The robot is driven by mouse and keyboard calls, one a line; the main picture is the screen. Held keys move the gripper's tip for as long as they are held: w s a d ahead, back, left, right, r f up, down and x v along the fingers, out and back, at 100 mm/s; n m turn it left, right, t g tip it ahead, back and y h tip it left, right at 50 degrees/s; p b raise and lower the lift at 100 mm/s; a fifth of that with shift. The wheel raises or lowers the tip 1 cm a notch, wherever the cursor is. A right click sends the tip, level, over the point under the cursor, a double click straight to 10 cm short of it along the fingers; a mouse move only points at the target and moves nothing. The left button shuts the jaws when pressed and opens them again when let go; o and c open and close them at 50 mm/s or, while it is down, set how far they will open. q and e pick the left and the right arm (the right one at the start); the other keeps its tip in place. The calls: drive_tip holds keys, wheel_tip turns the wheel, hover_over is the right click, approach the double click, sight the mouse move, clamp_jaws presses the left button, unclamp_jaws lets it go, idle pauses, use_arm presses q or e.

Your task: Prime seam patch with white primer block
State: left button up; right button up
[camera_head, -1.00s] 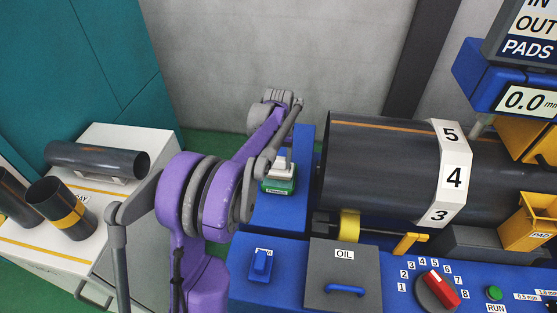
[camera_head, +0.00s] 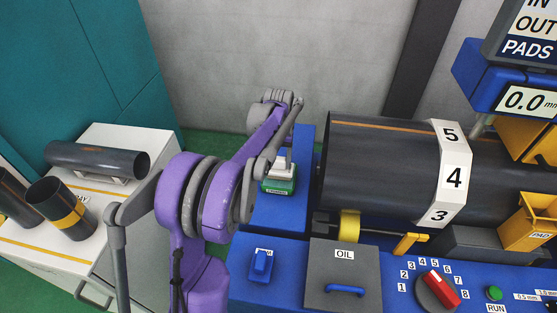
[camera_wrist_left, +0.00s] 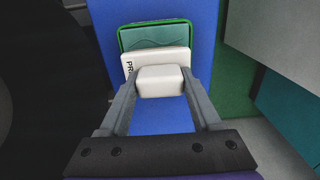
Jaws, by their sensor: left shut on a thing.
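My left gripper (camera_wrist_left: 160,98) is shut on a white block (camera_wrist_left: 160,80), held between its two grey fingers. In the head view the white block (camera_head: 283,163) is at the green-rimmed primer tray (camera_head: 279,186), on the blue bench left of the cylinder. No distinct seam patch shows. My right gripper is not in view.
A white collar numbered 3, 4, 5 (camera_head: 453,178) wraps the cylinder. In front are an OIL lid (camera_head: 343,285), a red-handled dial (camera_head: 438,290) and a green RUN button (camera_head: 494,293). A white cabinet (camera_head: 40,245) at left carries dark pipes.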

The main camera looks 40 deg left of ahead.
sight(278, 158)
use_arm(q)
drive_tip(key=shift+w+r+p, duration=0.1)
drive_tip(key=shift+r+p, duration=1.2)
drive_tip(key=shift+r, duration=2.15)
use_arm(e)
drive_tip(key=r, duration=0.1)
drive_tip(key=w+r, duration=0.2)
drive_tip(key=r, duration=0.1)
use_arm(q)
drive_tip(key=shift+f, duration=0.1)
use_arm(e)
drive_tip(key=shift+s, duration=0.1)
